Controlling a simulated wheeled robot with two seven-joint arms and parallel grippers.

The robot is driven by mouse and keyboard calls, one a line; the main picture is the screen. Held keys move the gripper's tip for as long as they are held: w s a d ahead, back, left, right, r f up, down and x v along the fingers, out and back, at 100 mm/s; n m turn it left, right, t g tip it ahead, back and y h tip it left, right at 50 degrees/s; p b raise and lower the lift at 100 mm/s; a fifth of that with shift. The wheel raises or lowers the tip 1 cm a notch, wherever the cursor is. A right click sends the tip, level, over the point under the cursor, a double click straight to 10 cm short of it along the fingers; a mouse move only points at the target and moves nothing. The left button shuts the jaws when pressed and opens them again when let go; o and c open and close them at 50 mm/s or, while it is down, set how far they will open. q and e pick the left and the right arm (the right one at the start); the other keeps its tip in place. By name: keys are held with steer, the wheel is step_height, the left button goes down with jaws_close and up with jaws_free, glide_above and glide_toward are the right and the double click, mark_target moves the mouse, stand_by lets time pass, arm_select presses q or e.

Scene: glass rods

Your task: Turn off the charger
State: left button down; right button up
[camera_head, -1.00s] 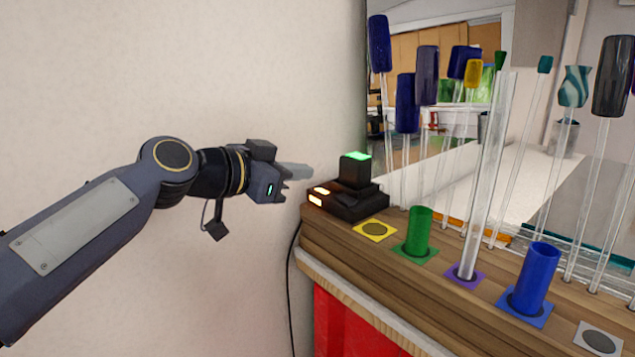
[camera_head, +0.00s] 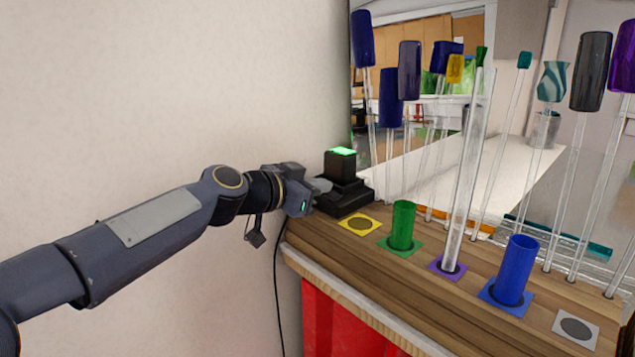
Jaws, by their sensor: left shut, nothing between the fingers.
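The black charger (camera_head: 344,188) stands at the left end of the wooden shelf. A block with a lit green top (camera_head: 342,152) sits upright in it. My left gripper (camera_head: 322,185) is shut and empty, its fingertips right at the left side of the charger. I cannot tell whether they touch it. The gripper hides the charger's left face, where orange lights showed before. My right gripper is not in view.
On the shelf (camera_head: 400,270) are a yellow square (camera_head: 359,225), a green cup (camera_head: 402,225), a clear tube (camera_head: 466,180) and a blue cup (camera_head: 515,270). Glass rods with coloured heads stand behind. A black cable (camera_head: 277,300) hangs at the shelf's left end.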

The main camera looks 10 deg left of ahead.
arm_select(q)
steer(key=shift+a+f+n+b, duration=0.15)
steer(key=shift+f+n+b, duration=0.25)
steer(key=shift+f+b, duration=0.45)
steer(key=shift+r, duration=0.55)
steer(key=s+a+r, duration=0.6)
steer(key=s, duration=0.1)
steer(key=shift+s+r, duration=0.15)
steer(key=shift+s, duration=0.1)
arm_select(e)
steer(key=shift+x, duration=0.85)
arm_select(q)
steer(key=shift+a, duration=0.1)
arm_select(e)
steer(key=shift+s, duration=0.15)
